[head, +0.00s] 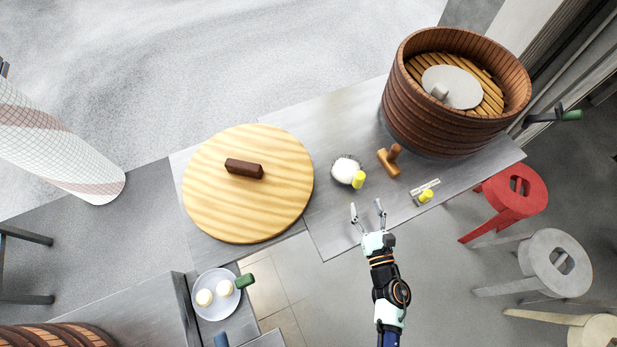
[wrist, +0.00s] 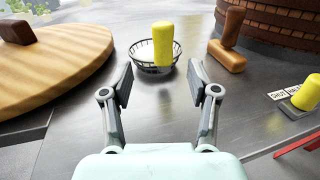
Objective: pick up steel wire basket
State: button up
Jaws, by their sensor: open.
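The steel wire basket (head: 345,169) is a small round dark wire bowl with white contents, standing on the metal table. A yellow grip (head: 358,180) stands at its near side. In the wrist view the basket (wrist: 146,58) sits straight ahead, beyond the fingertips, with the yellow grip (wrist: 162,44) upright in front of it. My gripper (head: 368,208) is open and empty near the table's front edge, just short of the basket. In the wrist view its two fingers (wrist: 160,86) are spread apart, with bare metal between them. Part of the basket's rim is hidden behind the yellow grip.
A large wooden lid (head: 215,205) with a brown handle lies left of the basket. A brown wooden T-shaped tool (head: 389,163) and a second yellow-handled item (head: 425,196) lie to the right. A tall wooden steamer (head: 435,125) stands at the back right. Bare metal separates gripper and basket.

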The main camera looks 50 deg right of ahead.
aim_at(361, 183)
jog(key=shift+d+r, duration=0.1)
jog(key=shift+d, duration=0.1)
jog(key=shift+x, duration=1.05)
jog(key=x, duration=0.5)
jog(key=shift+w+d+r, duration=0.15)
jog(key=shift+w+d, duration=0.05)
jog(key=shift+d, duration=0.05)
grip_shut()
